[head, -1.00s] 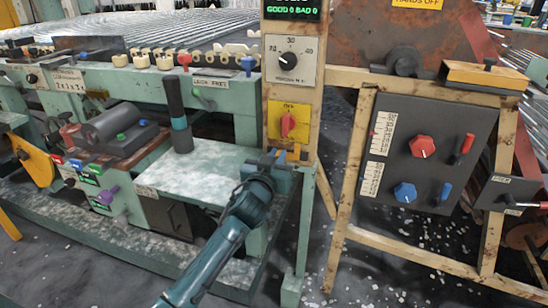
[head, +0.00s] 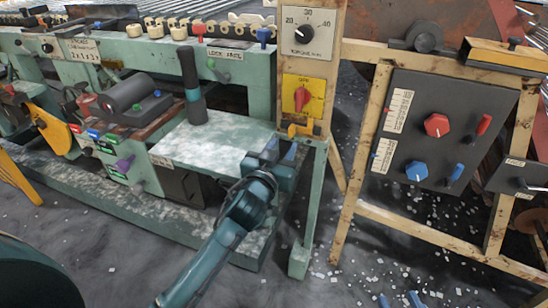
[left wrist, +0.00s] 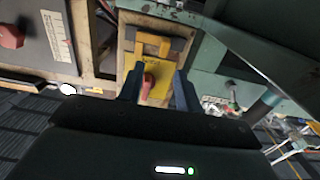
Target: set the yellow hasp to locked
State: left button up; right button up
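The yellow hasp (head: 300,131) is a small yellow piece on the tan post, below a yellow plate with a red knob (head: 303,98). In the left wrist view the hasp (left wrist: 152,45) is a yellow U-shaped loop at a dark bar, beside the plate. My left gripper (head: 284,150) is just below and left of the hasp in the head view. Its fingers (left wrist: 160,85) are apart and empty, with the red knob seen between them. I cannot tell whether a finger touches the hasp. Two blue fingertips of my right gripper (head: 400,300) show apart at the bottom edge.
A green bench (head: 215,143) with a dark upright handle stands left of the post. A dark panel (head: 430,130) with red and blue knobs and levers stands to the right. A dial (head: 303,30) is above the plate. Floor between the frames is clear apart from white scraps.

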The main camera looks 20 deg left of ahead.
pick_arm(q)
jog(key=s, duration=0.6)
jog(key=shift+a, duration=0.1)
pick_arm(e)
jog(key=shift+s+g, duration=0.2)
jog(key=shift+g, duration=0.1)
pick_arm(q)
jog(key=shift+w+r+p, duration=0.1)
jog(key=shift+p, duration=0.25)
